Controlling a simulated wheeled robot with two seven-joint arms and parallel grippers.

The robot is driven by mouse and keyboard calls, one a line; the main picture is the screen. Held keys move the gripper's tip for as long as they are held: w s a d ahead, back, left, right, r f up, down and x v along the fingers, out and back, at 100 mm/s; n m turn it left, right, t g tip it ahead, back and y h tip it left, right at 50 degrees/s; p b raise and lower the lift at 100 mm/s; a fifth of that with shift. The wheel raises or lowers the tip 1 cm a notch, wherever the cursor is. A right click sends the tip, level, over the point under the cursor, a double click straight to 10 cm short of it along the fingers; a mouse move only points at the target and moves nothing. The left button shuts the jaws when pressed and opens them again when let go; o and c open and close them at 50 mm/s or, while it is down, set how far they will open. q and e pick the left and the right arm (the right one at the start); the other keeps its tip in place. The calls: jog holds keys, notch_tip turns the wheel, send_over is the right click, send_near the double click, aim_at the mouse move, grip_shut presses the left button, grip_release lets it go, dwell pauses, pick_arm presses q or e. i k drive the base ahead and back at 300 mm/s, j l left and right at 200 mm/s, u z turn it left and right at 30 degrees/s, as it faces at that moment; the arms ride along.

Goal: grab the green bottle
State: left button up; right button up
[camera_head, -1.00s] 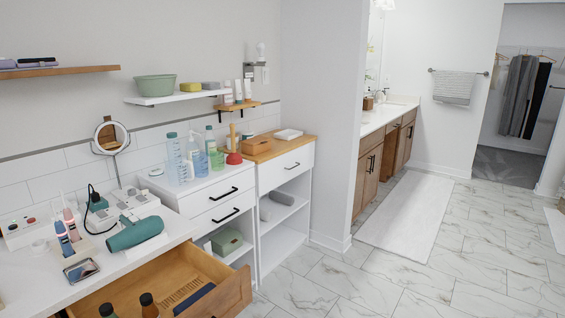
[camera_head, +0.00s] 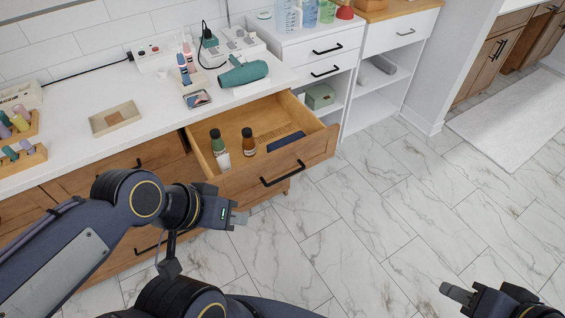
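A small dark green bottle (camera_head: 217,142) with a pale label stands upright inside the open wooden drawer (camera_head: 297,157), at its left side. A brown bottle (camera_head: 248,143) stands to the right of it in the same drawer. My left gripper (camera_head: 238,217) is below the front of the drawer in the picture, apart from both bottles. My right gripper (camera_head: 452,291) is at the lower right over the floor, far from the drawer. Both look empty, but the angle hides whether the fingers are open.
A dark blue flat item (camera_head: 286,141) lies in the drawer. The white counter (camera_head: 75,136) above holds a teal hair dryer (camera_head: 243,73), a small tray (camera_head: 115,119) and a power strip. A white cabinet (camera_head: 353,47) stands behind right.

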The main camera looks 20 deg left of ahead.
aim_at(218, 146)
jog(key=k+u, duration=0.15)
jog(key=u, duration=1.1)
jog(key=i+j+u, duration=0.2)
jog(key=i+j, duration=0.2)
jog(key=i+j+u, duration=0.15)
jog(key=i+j, duration=0.2)
jog(key=i, duration=0.3)
